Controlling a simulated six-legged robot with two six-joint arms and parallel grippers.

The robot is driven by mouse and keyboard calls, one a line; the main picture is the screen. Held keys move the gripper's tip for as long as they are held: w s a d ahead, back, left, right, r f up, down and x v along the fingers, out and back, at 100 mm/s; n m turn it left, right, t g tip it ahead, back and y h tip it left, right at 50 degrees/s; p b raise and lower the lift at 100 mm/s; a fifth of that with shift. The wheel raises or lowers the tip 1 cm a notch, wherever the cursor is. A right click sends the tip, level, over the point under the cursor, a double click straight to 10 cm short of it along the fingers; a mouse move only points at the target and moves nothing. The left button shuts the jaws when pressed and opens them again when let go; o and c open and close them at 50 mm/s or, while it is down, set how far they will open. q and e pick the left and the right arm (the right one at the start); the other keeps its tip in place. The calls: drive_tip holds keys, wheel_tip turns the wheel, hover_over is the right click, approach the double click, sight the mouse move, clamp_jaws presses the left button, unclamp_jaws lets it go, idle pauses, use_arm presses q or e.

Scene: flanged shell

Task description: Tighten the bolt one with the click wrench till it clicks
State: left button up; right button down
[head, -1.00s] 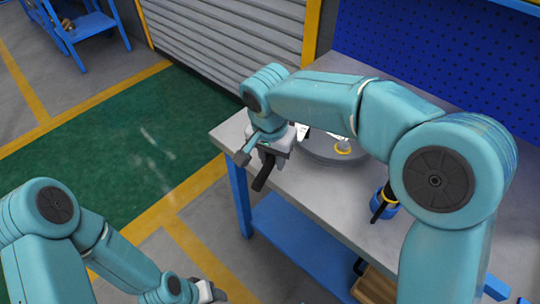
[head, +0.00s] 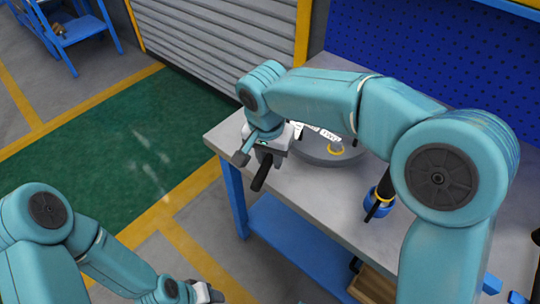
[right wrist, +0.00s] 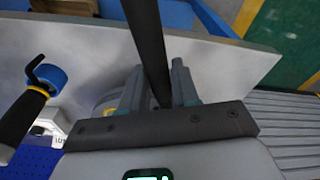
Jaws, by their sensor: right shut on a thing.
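My right gripper (head: 268,153) is at the left end of the workbench. It is shut on the black handle of the click wrench (head: 261,175), which sticks out toward the front. In the right wrist view the wrench bar (right wrist: 147,35) runs between the fingers (right wrist: 157,85). The flanged shell (head: 332,155) is a grey round body on the bench, partly hidden behind my right arm. I cannot make out bolt one or whether the wrench head is on it. My left gripper (head: 206,293) is low, off the bench; its jaws are too small to read.
A wooden box (head: 374,286) is below. The floor left of the bench (head: 228,138) is clear.

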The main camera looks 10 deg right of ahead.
drive_tip(key=shift+r+p, duration=1.6)
drive_tip(key=shift+r, duration=0.7)
